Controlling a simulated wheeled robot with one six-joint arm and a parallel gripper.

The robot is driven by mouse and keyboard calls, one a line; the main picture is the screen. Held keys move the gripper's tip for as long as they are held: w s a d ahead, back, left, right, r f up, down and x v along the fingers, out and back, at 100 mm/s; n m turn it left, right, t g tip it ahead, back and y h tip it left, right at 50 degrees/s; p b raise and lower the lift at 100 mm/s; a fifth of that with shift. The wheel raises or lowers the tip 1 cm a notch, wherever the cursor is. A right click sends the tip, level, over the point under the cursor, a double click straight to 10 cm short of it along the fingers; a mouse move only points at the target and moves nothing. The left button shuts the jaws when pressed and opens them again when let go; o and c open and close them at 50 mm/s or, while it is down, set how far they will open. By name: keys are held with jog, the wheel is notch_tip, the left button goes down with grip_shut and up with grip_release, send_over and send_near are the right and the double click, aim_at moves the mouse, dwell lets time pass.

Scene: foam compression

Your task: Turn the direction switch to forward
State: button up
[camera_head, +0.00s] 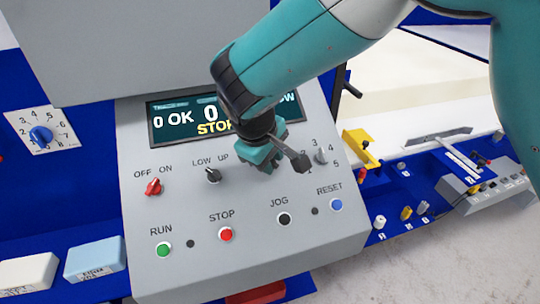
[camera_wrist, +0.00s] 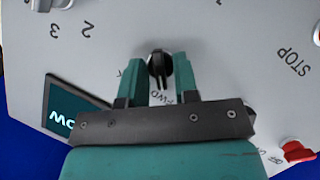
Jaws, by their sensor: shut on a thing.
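The direction switch (camera_wrist: 160,62) is a black round knob on the grey control panel (camera_head: 150,250). In the wrist view it sits between my two teal fingers, with the letters "WD" readable beside it. My gripper (camera_wrist: 159,72) is shut on this knob. In the head view my gripper (camera_head: 263,157) is against the panel below the display and hides the knob. Exactly where the knob points I cannot tell. The display (camera_head: 172,121) reads "0 OK", "0" and "STOP" and is partly covered by my arm.
Close by are the black LOW/UP knob (camera_head: 212,175), the red OFF/ON knob (camera_head: 153,187) and a grey numbered selector (camera_head: 321,156). Below are the green RUN (camera_head: 164,249), red STOP (camera_head: 226,235), black JOG (camera_head: 284,219) and blue RESET (camera_head: 336,204) buttons.

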dwell(0.3)
jog(key=o, duration=0.6)
jog(key=shift+r, duration=0.1)
jog(key=b+v, duration=0.1)
jog(key=v, duration=1.6)
jog(key=shift+a+r, duration=0.1)
jog(key=shift+r, duration=0.05)
